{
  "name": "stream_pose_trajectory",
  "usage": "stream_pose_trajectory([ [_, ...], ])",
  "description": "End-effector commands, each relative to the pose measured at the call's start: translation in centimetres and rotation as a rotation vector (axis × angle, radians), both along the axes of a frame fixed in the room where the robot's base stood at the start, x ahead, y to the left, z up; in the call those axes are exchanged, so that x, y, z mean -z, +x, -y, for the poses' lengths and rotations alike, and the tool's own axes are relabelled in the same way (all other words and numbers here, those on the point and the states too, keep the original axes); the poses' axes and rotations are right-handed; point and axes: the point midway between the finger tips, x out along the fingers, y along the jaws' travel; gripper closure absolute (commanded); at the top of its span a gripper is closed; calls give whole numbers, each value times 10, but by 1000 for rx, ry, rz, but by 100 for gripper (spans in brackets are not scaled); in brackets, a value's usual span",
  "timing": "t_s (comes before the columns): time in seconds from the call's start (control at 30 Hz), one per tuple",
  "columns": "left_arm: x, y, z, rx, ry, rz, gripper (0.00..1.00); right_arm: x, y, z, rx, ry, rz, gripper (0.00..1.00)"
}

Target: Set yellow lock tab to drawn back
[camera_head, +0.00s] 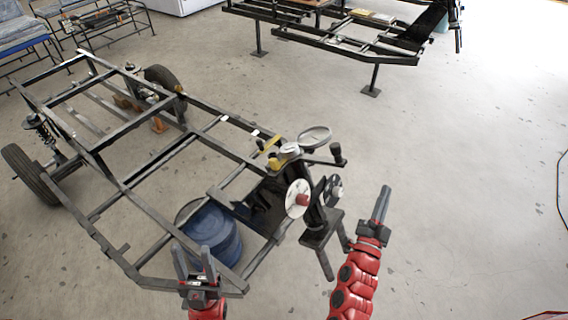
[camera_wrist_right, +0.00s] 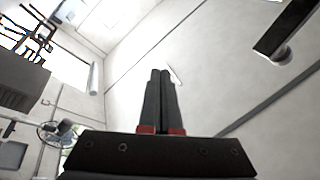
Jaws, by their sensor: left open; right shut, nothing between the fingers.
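A small yellow part (camera_head: 274,163), which looks like the lock tab, sits on the frame beside a round white-faced disc (camera_head: 290,150). It is too small to tell its position. My left gripper (camera_head: 194,262) is open and empty at the near end of the frame, in front of the blue drum and well apart from the yellow part. My right gripper (camera_head: 381,206) is shut and empty, pointing up over free floor to the right of the post assembly. Its closed fingers also show in the right wrist view (camera_wrist_right: 160,88).
A black tube vehicle frame (camera_head: 135,180) with wheels fills the left. A blue drum (camera_head: 215,240) stands inside its near end. A post with a white disc (camera_head: 298,198) and a round mirror-like disc (camera_head: 314,136) stands right of it. Floor on the right is clear.

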Motion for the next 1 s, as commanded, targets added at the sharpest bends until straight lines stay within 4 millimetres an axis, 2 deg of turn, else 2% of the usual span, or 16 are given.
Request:
stream_pose_trajectory([
  [0.07,3,0,0,0,0,0,50,26,21,-5,-87,175,-97,100],
  [0.1,4,0,0,0,0,0,50,38,31,-14,-148,262,-146,100],
  [0.17,5,0,0,0,0,0,50,50,43,-30,-244,385,-203,100],
  [0.27,8,0,0,0,0,0,50,57,57,-70,-435,571,-280,100],
  [0.43,11,0,0,0,0,0,50,30,54,-138,-775,773,-351,100],
  [0.6,12,0,0,0,0,0,50,-4,35,-181,-1022,836,-385,100],
  [0.8,13,0,0,0,0,0,50,-20,22,-198,-1133,846,-403,100],
  [1.0,13,0,0,0,0,0,50,-20,22,-199,-1135,845,-404,100],
])
